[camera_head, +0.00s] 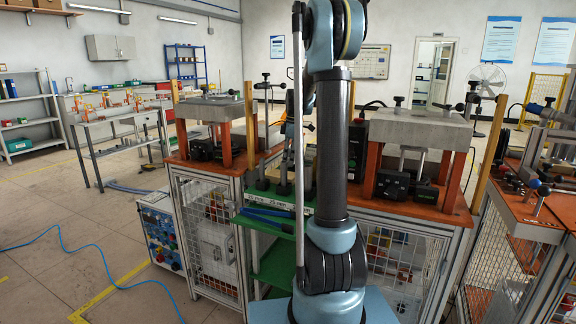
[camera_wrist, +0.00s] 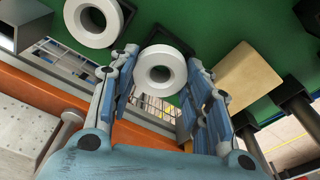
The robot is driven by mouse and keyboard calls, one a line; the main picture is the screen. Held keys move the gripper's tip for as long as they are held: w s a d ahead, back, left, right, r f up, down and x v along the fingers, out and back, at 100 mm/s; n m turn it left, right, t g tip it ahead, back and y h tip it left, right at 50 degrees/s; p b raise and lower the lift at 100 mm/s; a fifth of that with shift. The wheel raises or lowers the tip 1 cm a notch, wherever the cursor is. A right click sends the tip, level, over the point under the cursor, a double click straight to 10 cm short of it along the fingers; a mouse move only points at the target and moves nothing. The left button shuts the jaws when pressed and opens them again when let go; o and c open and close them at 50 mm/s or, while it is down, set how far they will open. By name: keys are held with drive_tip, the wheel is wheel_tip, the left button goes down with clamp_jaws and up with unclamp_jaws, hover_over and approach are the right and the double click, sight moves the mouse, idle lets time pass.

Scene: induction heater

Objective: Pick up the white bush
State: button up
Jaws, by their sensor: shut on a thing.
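A white bush (camera_wrist: 160,54), a thick ring with a round hole, sits between the fingers of my gripper (camera_wrist: 161,80) in the wrist view. My blue-grey fingers are shut on it from the left and right. Its hole faces the camera. A second, similar white ring (camera_wrist: 92,41) lies at the upper left, apart from my fingers, on or over the green surface. In the head view my arm blocks the middle of the bench, and I cannot make out either white ring there.
A green panel (camera_wrist: 225,25) lies behind the bush. A tan block (camera_wrist: 248,78) and dark posts stand close to the right finger. An orange edge (camera_wrist: 50,92) runs on the left. In the head view, fixtures with grey slabs (camera_head: 420,129) flank my arm; open floor (camera_head: 60,210) lies left.

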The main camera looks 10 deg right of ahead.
wheel_tip(320, 180, up, 23)
idle(1.2)
drive_tip(key=shift+s+d, duration=0.1)
